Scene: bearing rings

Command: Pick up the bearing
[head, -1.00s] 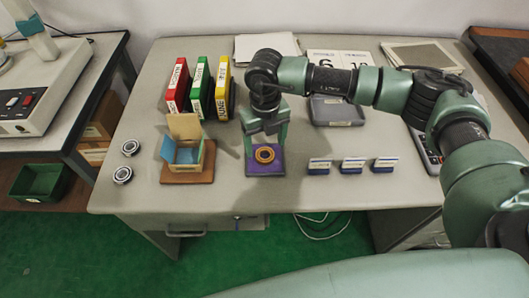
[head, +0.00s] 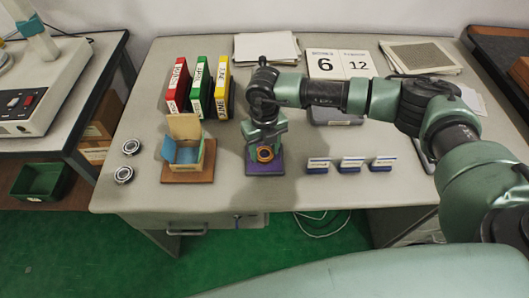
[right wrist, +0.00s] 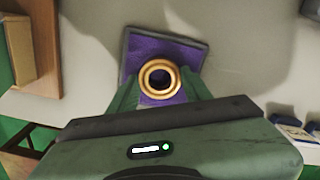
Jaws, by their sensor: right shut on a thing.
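The bearing, an orange-gold ring (head: 265,154), is at the purple pad (head: 264,169) on the desk. In the right wrist view the ring (right wrist: 160,79) lies between the fingers, in front of the purple pad (right wrist: 185,55). My right gripper (head: 264,148) is above the pad and shut on the bearing; its fingers (right wrist: 160,90) touch the ring's sides. I cannot tell whether the ring is clear of the pad. My left gripper is not in view.
An open box (head: 184,150) on a brown board (head: 190,176) stands left of the pad. Two silver bearings (head: 124,174) lie at the left edge. Several small card holders (head: 351,164) stand at right. Red, green and yellow binders (head: 200,92) stand behind.

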